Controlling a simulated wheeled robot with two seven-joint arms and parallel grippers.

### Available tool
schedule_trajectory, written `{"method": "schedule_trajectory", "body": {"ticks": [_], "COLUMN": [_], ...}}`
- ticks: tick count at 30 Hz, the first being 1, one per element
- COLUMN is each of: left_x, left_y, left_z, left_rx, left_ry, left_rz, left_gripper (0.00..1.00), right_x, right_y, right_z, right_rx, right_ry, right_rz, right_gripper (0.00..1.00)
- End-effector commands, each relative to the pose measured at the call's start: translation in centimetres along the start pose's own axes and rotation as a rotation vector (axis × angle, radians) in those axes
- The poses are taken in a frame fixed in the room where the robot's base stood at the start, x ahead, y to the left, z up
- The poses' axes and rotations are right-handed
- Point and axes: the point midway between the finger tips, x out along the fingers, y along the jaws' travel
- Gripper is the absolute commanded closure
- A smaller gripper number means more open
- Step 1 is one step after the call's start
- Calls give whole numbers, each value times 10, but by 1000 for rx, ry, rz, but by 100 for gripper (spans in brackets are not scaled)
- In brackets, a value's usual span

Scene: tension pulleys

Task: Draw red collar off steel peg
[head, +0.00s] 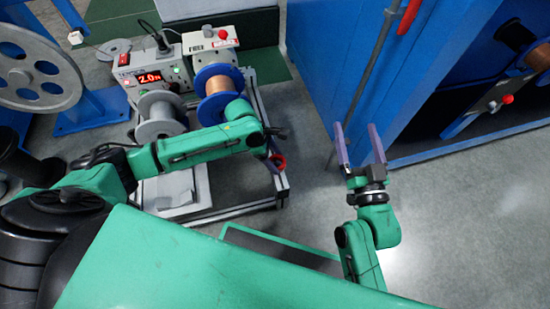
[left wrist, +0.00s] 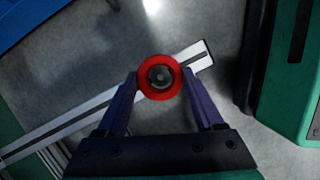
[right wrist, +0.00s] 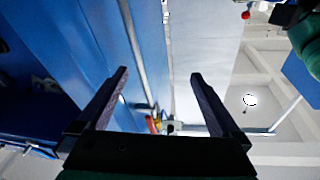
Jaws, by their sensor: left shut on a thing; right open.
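The red collar (left wrist: 145,86) is a thick ring between the fingertips of my left gripper (left wrist: 159,84), which is shut on it from both sides. Inside the ring's hole a grey round end shows, the steel peg (left wrist: 159,76), so the collar is still around it. In the head view the collar (head: 279,161) is a small red ring at the right side of the metal frame, partly hidden by my left gripper (head: 272,150). My right gripper (head: 361,148) is open and empty, fingers pointing up beside the blue cabinet; the right wrist view shows nothing between its fingers (right wrist: 160,85).
An aluminium frame (head: 235,206) carries a grey spool (head: 160,118), a copper wire spool (head: 218,86) and a box with a red display (head: 150,78). A blue cabinet (head: 335,60) stands at the right. Grey floor (head: 315,205) lies open between frame and cabinet.

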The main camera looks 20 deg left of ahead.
Motion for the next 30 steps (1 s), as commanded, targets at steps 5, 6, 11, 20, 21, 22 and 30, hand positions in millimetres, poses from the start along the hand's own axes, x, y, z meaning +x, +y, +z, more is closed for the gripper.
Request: {"method": "schedule_trajectory", "body": {"ticks": [5,6,11,20,21,22,30], "left_x": [0,-1,-1,-2,-2,-2,-2], "left_y": [0,0,0,0,0,0,0], "left_z": [0,0,0,1,1,1,1], "left_rx": [0,0,0,0,0,0,0], "left_ry": [0,0,0,0,0,0,0], "left_rz": [0,0,0,0,0,0,0], "left_gripper": [86,86,86,86,86,86,86], "right_x": [-2,-2,-4,-7,-8,-8,-11], "right_y": [0,0,0,0,0,0,0], "right_z": [4,5,8,14,15,16,22], "right_rx": [4,4,7,13,14,14,19], "right_ry": [-14,-16,-28,-49,-52,-55,-75], "right_rz": [2,2,3,6,6,6,9], "right_gripper": [0,0,0,0,0,0,0]}}
